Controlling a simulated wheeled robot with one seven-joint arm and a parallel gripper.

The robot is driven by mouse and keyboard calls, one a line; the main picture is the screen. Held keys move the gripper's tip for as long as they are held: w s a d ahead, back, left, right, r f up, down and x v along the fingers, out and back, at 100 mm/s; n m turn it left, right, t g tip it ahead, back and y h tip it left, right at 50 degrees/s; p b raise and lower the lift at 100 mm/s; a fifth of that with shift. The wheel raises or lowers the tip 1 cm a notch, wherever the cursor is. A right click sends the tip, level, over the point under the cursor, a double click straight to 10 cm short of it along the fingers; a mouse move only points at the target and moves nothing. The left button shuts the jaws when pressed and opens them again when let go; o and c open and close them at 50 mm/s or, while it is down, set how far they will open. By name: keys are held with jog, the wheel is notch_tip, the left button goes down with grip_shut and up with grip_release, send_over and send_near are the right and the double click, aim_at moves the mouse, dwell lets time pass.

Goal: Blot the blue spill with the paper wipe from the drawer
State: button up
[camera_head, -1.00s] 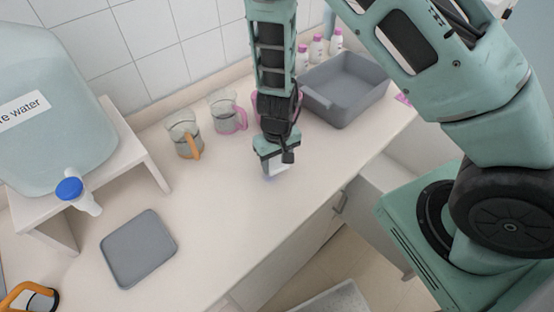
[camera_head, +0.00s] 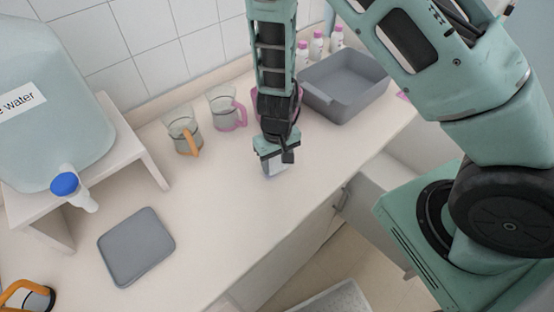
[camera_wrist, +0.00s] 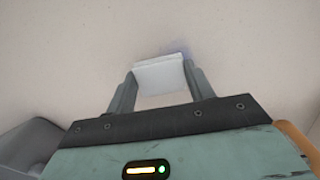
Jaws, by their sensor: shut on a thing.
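My gripper (camera_head: 270,165) points down at the pale counter, in the middle of the head view. Its jaws are shut on the white paper wipe (camera_wrist: 160,73), a flat folded piece held between the two fingers in the wrist view. The wipe also shows as a small pale patch below the jaws in the head view (camera_head: 273,170). The blue spill (camera_wrist: 178,48) is a faint bluish patch at the wipe's far edge in the wrist view; the wipe hides part of it. I cannot tell whether the wipe touches the counter.
A grey basin (camera_head: 345,92) stands right of the gripper, with several white bottles behind. An orange-handled jug (camera_head: 183,133) and a pink-handled jug (camera_head: 224,108) stand to the left. A grey mat (camera_head: 137,247) lies front left, near the water container's stand (camera_head: 125,140). Clear counter lies between.

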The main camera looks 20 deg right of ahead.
aim_at(266, 177)
jog(key=shift+f, duration=0.35)
jog(key=shift+s+a+r+p, duration=0.1)
jog(key=shift+s+a+p, duration=0.15)
jog(key=shift+a, duration=0.55)
jog(key=shift+s+a+p, duration=0.15)
jog(key=shift+s+a, duration=0.1)
jog(key=shift+a, duration=0.55)
jog(key=shift+s+a, duration=0.1)
jog(key=shift+a, duration=0.2)
jog(key=shift+f, duration=0.2)
jog(key=shift+w+d+b, duration=0.2)
jog(key=shift+d, duration=0.45)
jog(key=shift+w+d+b, duration=0.15)
jog(key=shift+w+d, duration=0.05)
jog(key=shift+d, duration=0.5)
jog(key=shift+w+d+b, duration=0.2)
jog(key=shift+d, duration=0.45)
jog(key=shift+r, duration=0.15)
notch_tip(266, 177, up, 6)
jog(key=p, duration=0.5)
